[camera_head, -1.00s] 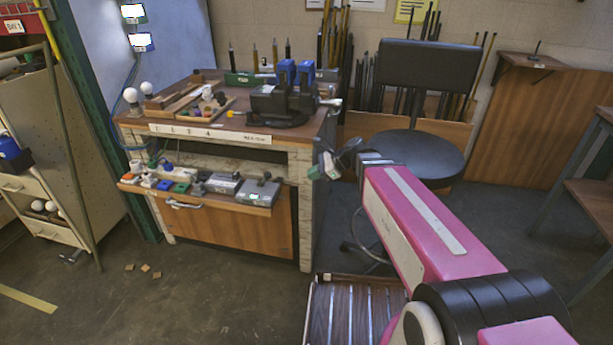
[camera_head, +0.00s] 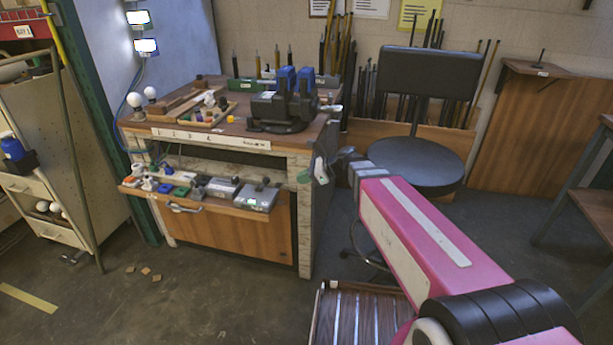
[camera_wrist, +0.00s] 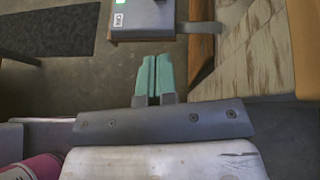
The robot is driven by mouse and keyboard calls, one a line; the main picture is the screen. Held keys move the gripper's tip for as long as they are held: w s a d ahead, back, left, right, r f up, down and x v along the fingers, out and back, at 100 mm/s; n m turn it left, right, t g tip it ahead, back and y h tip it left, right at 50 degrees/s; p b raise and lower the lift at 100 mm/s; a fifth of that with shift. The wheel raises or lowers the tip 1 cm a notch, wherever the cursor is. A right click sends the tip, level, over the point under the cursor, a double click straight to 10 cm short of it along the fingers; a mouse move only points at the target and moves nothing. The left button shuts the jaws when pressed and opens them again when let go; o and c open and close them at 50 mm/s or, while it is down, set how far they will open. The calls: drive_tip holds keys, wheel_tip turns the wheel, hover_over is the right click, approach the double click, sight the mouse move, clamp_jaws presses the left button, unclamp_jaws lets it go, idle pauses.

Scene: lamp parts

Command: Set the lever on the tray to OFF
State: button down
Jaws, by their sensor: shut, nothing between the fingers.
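The tray (camera_head: 225,203) is a wooden ledge along the front of the workbench, with several small devices on it. At its right end is a grey box (camera_head: 256,200) with a small dark knob (camera_head: 265,182); I cannot tell the lever's setting. The box also shows at the top of the wrist view (camera_wrist: 143,27), with a green patch and a small white label too small to read surely. My gripper (camera_head: 311,172) is to the right of the box, apart from it. Its green fingers (camera_wrist: 155,62) are together and empty in the wrist view.
The workbench (camera_head: 308,225) stands close to my gripper, with a dark and blue machine (camera_head: 283,105) on top. A black stool (camera_head: 415,160) is behind my arm. A slatted wooden thing (camera_head: 355,315) is low in front. The floor left of it is mostly clear.

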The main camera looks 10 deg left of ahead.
sight(263, 184)
drive_tip(key=a+f, duration=0.1)
drive_tip(key=a, duration=0.8)
drive_tip(key=shift+s+f, duration=0.25)
drive_tip(key=shift+f, duration=0.1)
drive_tip(key=shift+a+r+h, duration=0.45)
drive_tip(key=shift+r+h, duration=0.1)
drive_tip(key=shift+h, duration=0.45)
drive_tip(key=shift+w+a+r+h, duration=0.2)
drive_tip(key=shift+a+r+h, duration=0.35)
drive_tip(key=shift+h, duration=0.25)
drive_tip(key=a+h, duration=0.1)
drive_tip(key=a+r+h, duration=0.1)
drive_tip(key=h, duration=0.1)
drive_tip(key=shift+w+a+r, duration=0.1)
drive_tip(key=shift+w+a, duration=0.05)
drive_tip(key=shift+a, duration=0.15)
drive_tip(key=a+h, duration=0.2)
drive_tip(key=h, duration=0.1)
drive_tip(key=shift+w+r+m+g, duration=0.1)
drive_tip(key=shift+r+m+g, duration=0.1)
drive_tip(key=shift+m+g, duration=0.1)
drive_tip(key=shift+a+h, duration=0.8)
drive_tip(key=shift+h, duration=0.3)
drive_tip(key=shift+a+f, duration=0.2)
drive_tip(key=shift+a, duration=0.6)
